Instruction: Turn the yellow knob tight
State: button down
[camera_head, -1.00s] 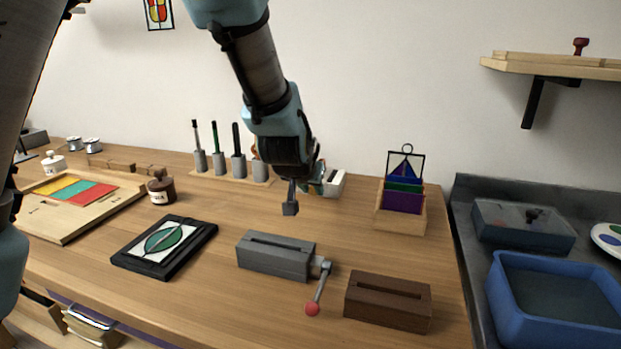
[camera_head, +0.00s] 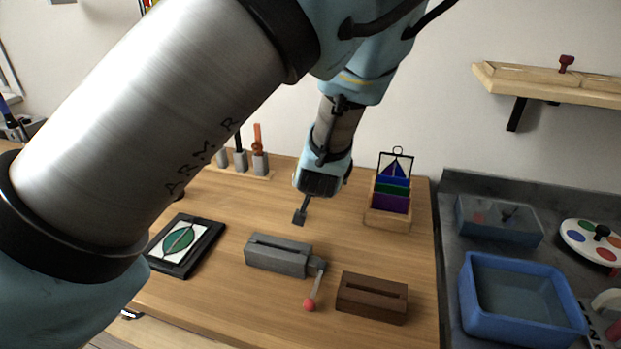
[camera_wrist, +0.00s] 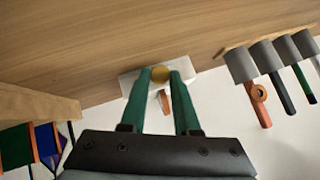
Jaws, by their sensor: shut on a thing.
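A rack with coloured glass sheets (camera_head: 390,200) stands right of my wrist. A tool stand (camera_head: 260,164) is to the left. A grey block with a red-tipped lever (camera_head: 278,258), a brown slotted block (camera_head: 371,298) and a framed leaf panel (camera_head: 187,244) lie nearer.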

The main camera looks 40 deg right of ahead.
dwell(0.5)
jog(key=c, duration=0.6)
grip_release()
jog(key=shift+c, duration=0.2)
jog(key=v, duration=1)
jog(key=shift+s+a+r, duration=0.15)
jog(key=shift+s+r, duration=0.05)
jog(key=shift+s, duration=0.05)
